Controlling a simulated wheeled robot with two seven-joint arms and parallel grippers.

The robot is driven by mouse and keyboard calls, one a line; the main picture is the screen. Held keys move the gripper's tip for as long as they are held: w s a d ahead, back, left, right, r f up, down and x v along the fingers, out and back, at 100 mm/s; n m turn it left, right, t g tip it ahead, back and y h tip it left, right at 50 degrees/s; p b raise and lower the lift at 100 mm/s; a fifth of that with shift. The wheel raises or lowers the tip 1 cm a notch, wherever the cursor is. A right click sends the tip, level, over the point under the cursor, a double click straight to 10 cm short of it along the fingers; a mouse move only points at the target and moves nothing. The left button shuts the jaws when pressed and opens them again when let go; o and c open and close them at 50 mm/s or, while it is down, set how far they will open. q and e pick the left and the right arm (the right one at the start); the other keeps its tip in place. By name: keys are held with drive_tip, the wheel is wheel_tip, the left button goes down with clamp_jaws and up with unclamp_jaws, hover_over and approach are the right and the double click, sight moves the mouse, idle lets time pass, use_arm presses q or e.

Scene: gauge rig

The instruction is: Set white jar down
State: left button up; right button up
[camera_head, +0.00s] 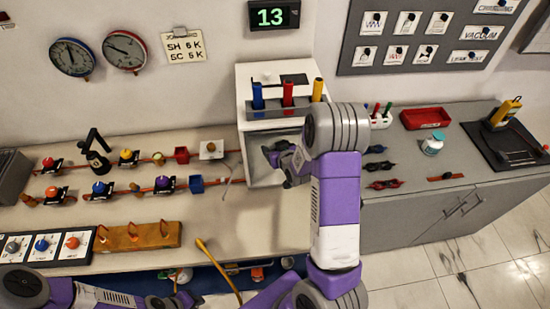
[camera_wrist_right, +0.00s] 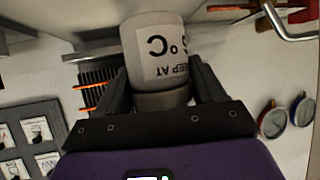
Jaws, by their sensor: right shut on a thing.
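The white jar (camera_wrist_right: 155,35) shows in the right wrist view, with a printed label that reads upside down there and a greyer band at the end nearer my palm. My right gripper (camera_wrist_right: 160,78) is shut on it, one finger on each side. In the head view my right gripper (camera_head: 275,156) is at the front opening of a white box-shaped unit (camera_head: 246,80). The jar cannot be made out in that view, and its contact with a surface cannot be told. My left arm is low at the left edge; its gripper (camera_head: 184,300) is too unclear to read.
Blue, red and yellow cylinders (camera_head: 288,95) stand on the unit. The bench (camera_head: 215,225) at left carries valves on red piping. A jar with a teal lid (camera_head: 432,146) and a red tray (camera_head: 425,118) sit on the right cabinet. A yellow hose (camera_head: 215,265) rises at the bench front.

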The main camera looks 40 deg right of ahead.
drive_tip(key=shift+f+b, duration=0.3)
drive_tip(key=shift+f, duration=2.05)
drive_tip(key=shift+f, duration=0.15)
drive_tip(key=o, duration=1.2)
